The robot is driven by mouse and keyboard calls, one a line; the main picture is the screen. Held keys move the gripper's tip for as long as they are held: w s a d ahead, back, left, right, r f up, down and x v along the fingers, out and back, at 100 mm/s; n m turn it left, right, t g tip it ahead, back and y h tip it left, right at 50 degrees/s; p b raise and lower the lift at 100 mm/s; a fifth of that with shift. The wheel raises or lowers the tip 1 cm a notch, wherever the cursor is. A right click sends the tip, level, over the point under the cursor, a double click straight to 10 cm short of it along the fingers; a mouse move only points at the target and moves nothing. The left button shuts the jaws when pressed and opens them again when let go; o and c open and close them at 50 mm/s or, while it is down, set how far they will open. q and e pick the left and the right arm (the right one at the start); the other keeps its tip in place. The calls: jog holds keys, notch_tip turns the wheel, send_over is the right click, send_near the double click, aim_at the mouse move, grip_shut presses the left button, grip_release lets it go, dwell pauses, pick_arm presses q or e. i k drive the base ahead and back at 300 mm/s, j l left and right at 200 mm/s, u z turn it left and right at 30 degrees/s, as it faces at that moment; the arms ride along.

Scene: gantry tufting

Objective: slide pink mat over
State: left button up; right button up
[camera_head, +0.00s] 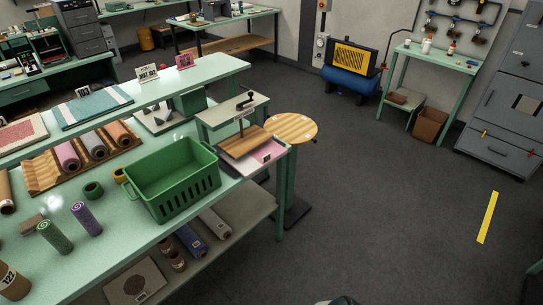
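A flat pink mat-like piece (268,153) shows at the right end of the long green table (140,75), partly under a wooden board (243,143) and a small press-like stand (233,108). Its far part is hidden by the board and stand. A pale mat with a reddish-pink middle (18,132) lies at the left edge of the view, cut off by the frame. I cannot tell which of the two is the task's mat. Neither of my grippers is in view.
A green basket (172,180) stands on the table's near right part. A round wooden stool top (291,127) is close to the table's right end. Dark floor (380,210) is open to the right.

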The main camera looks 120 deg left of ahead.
aim_at(259, 158)
jog(key=u, duration=4.1)
